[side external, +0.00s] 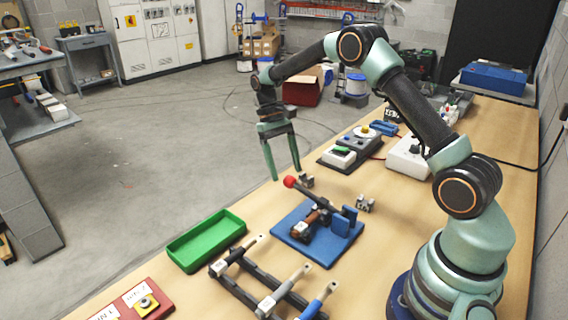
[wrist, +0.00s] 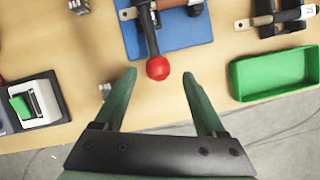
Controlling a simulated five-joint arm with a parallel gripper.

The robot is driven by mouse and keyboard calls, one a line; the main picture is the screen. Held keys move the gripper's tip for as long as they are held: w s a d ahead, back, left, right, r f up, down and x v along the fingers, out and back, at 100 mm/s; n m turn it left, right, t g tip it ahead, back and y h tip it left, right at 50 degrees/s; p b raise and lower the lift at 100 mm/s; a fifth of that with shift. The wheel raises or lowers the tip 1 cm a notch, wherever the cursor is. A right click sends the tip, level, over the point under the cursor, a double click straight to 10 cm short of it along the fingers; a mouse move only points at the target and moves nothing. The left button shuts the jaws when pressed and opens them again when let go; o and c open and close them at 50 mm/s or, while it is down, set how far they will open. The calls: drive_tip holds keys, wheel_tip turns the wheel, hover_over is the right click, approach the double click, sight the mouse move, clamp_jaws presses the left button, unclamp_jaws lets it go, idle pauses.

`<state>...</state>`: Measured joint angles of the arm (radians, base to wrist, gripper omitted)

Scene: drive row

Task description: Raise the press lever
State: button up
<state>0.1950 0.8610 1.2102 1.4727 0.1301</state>
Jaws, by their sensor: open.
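The press stands on a blue base plate (side external: 334,247) on the wooden bench. Its dark lever (side external: 313,198) ends in a red ball knob (side external: 289,181) that points toward the bench's far edge. In the wrist view the red knob (wrist: 158,68) lies just ahead of and between my fingertips, with the lever (wrist: 148,32) running up from it and the blue base plate (wrist: 185,30) behind. My gripper (side external: 284,173) is open and empty, pointing down beside the knob in the side view. In the wrist view my gripper (wrist: 158,73) shows both fingers spread, with no clear contact on the knob.
A green tray (side external: 207,240) stands left of the press, with a rack of handled tools (side external: 265,280) in front. A switch box (side external: 340,157) and a white box (side external: 408,155) sit behind. Small metal blocks (side external: 365,204) lie near the plate. The floor beyond the bench edge is open.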

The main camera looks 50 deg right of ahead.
sight(290, 181)
drive_tip(key=shift+x, duration=2.3)
drive_tip(key=shift+d, duration=0.1)
clamp_jaws()
